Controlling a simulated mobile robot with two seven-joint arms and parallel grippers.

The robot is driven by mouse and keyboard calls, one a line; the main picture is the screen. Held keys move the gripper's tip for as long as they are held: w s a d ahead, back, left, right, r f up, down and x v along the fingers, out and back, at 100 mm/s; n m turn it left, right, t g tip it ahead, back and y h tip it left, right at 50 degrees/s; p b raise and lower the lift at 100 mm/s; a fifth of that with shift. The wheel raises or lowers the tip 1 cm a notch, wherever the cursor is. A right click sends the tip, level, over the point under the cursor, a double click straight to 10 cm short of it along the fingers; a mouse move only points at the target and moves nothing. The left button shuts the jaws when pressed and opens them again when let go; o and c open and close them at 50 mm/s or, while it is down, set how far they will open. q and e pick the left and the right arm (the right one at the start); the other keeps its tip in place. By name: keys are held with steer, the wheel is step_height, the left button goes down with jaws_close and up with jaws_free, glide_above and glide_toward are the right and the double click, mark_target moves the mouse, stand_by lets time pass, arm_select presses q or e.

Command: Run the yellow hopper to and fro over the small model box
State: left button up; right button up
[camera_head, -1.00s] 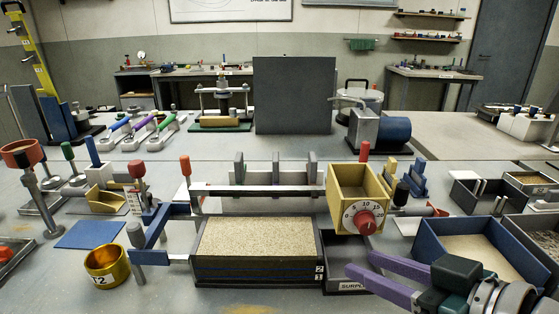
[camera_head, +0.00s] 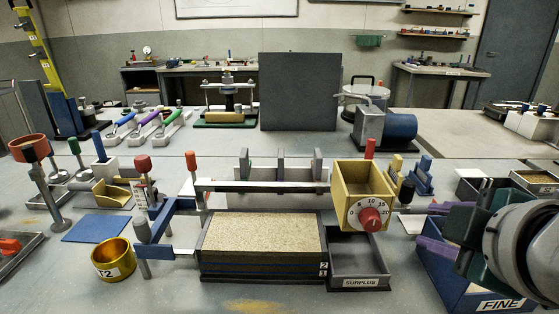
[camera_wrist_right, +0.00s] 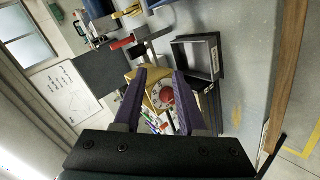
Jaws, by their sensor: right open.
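The yellow hopper (camera_head: 346,210), with a white dial and red knob on its front, hangs at the right end of the rail (camera_head: 270,186). It sits above the surplus tray, just right of the model box. The small model box (camera_head: 262,270) is dark-walled and filled with pale sand. My right gripper (camera_head: 425,228) has purple fingers, is open and empty, and is right of the hopper, apart from it. In the right wrist view the hopper (camera_wrist_right: 152,88) shows beyond and between the open fingers (camera_wrist_right: 160,75). My left gripper is not in view.
The surplus tray (camera_head: 362,282) adjoins the model box. A blue bin marked FINE (camera_head: 440,275) lies under my right arm. A brass T2 ring (camera_head: 113,260), a blue mat (camera_head: 97,228) and upright colored-handled tools stand at left. A dark panel (camera_head: 300,92) stands behind.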

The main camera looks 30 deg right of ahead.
mark_target(413, 191)
steer(key=w+d+r+n+t+h+b, duration=0.25)
steer(key=d+n+t+b, duration=0.45)
steer(key=n, duration=0.5)
steer(key=f+n+y, duration=0.1)
steer(key=n, duration=0.3)
steer(key=f+n+y+b, duration=0.1)
steer(key=f+n, duration=0.1)
steer(key=n, duration=0.3)
steer(key=w+f+n+t+y+b, duration=0.1)
steer(key=f+n, duration=0.1)
steer(key=n, duration=0.3)
steer(key=shift+a+f+y, duration=0.15)
steer(key=shift+a+y, duration=0.05)
steer(key=shift+y, duration=0.05)
steer(key=p+x, duration=0.1)
steer(key=x, duration=0.7)
steer(key=shift+w, duration=0.15)
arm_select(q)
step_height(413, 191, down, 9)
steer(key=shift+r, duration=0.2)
arm_select(e)
steer(key=shift+w+d, duration=0.15)
steer(key=shift+w, duration=0.45)
